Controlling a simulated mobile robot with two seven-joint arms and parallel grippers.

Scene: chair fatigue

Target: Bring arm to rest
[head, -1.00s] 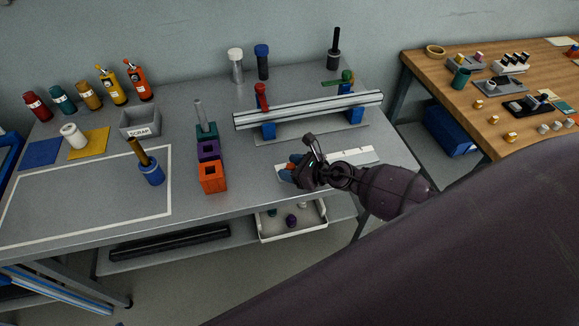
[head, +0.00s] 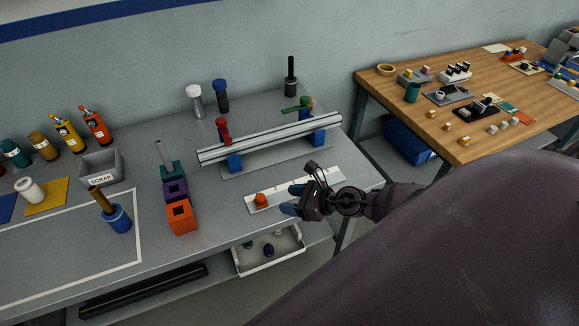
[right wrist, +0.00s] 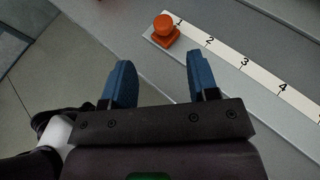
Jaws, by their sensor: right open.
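My right gripper (head: 291,200) is open with nothing between its blue fingers. In the head view it hangs by the front edge of the grey table, near the white numbered strip (head: 330,176). In the right wrist view the two blue fingers of my right gripper (right wrist: 158,85) stand apart, and the strip (right wrist: 246,65) lies beyond them. An orange knob-shaped piece (head: 260,201) stands on the strip's left end; it also shows in the right wrist view (right wrist: 165,31), at number 1, apart from the fingers. My left gripper is not in view.
A rail on blue supports (head: 270,137) lies behind the strip. Orange, purple and teal blocks (head: 180,217) stand to the left, with a blue pen cup (head: 118,219) beyond. A white drawer (head: 268,265) sits below the front edge. A wooden table (head: 480,110) is at right.

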